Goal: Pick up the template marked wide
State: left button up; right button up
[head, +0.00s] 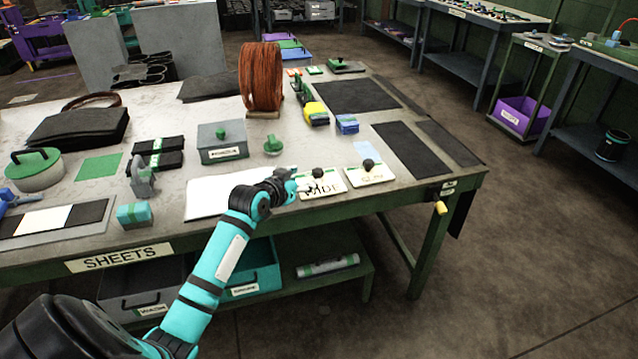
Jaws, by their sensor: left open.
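The template marked wide (332,187) is a pale flat plate with a round black knob, lying near the front edge of the sheets table. Its lettering is partly covered by my left gripper, so only the last letters read clearly. My left gripper (304,183) is open at the plate's left side, with its fingers left of the knob. I cannot tell whether it touches the plate. A second pale template (378,176) with a black knob lies just to the right; its marking is too small to read surely. My right gripper is out of view.
The worktable (165,190) holds a white sheet (215,196) under my left wrist, a grey box (222,152), a green knobbed piece (273,146) and a copper-coloured spool (261,80). Dark sheets (405,148) lie to the right.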

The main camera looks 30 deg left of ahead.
aim_at(315, 173)
pick_arm(q)
jog(key=x, duration=0.6)
jog(key=shift+w, duration=0.35)
jog(key=shift+s, duration=0.1)
jog(key=shift+r, duration=0.1)
grip_shut()
